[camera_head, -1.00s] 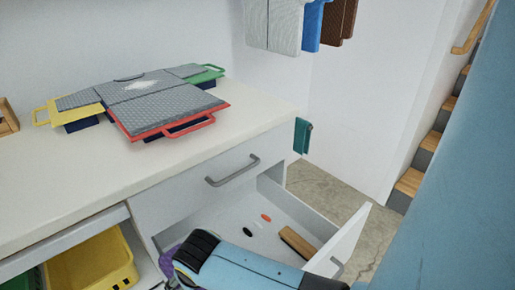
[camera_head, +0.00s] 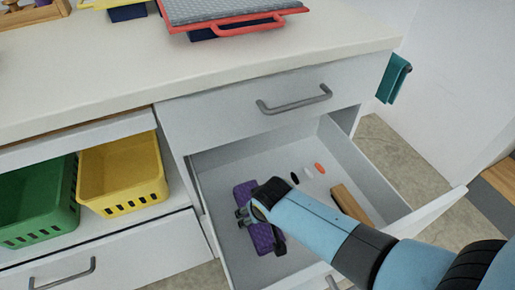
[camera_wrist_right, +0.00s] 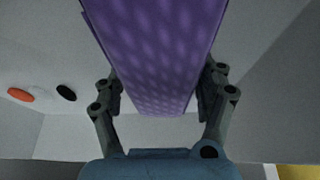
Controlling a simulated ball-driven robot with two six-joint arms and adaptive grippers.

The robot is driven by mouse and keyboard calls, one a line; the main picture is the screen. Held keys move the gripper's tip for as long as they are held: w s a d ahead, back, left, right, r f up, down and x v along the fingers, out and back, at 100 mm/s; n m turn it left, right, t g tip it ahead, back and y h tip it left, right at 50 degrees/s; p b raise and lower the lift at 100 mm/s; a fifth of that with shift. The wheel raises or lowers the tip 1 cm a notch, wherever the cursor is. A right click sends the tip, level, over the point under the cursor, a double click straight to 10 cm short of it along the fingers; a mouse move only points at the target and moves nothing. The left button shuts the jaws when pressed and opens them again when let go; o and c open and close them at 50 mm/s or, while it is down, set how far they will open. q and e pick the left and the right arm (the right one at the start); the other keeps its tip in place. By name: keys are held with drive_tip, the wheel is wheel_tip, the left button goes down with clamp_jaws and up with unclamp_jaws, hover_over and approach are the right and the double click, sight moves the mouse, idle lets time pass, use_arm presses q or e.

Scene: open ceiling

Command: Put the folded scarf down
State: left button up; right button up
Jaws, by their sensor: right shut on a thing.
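The folded scarf (camera_head: 265,238) is purple with a dotted pattern. In the head view it is inside the open drawer (camera_head: 219,160), toward its left side, partly hidden by my right gripper (camera_head: 245,214). In the right wrist view the scarf (camera_wrist_right: 155,50) is a long flat bundle between the two fingers of the right gripper (camera_wrist_right: 160,88), which is shut on it. I cannot tell whether the scarf touches the drawer floor. My left gripper is not in view.
A wooden block (camera_head: 351,206), an orange piece (camera_head: 319,168) and dark and white pieces lie in the drawer to the right of the scarf. Bare drawer floor lies between. A yellow basket (camera_head: 122,178) and green basket (camera_head: 38,205) stand on the shelf at left. The countertop (camera_head: 200,75) is above.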

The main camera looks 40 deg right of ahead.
drive_tip(key=o, duration=0.8)
drive_tip(key=shift+f, duration=0.1)
drive_tip(key=o, duration=0.5)
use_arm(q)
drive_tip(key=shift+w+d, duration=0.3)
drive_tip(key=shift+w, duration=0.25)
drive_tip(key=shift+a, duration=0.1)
use_arm(e)
drive_tip(key=shift+s+r, duration=0.1)
drive_tip(key=shift+r, duration=0.4)
drive_tip(key=p+v, duration=0.4)
drive_tip(key=v, duration=0.6)
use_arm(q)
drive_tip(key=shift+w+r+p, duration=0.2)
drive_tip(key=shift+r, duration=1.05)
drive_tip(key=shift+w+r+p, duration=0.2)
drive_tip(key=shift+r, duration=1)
use_arm(e)
drive_tip(key=shift+s+a+r, duration=0.15)
drive_tip(key=shift+s+r, duration=0.2)
drive_tip(key=shift+r, duration=0.25)
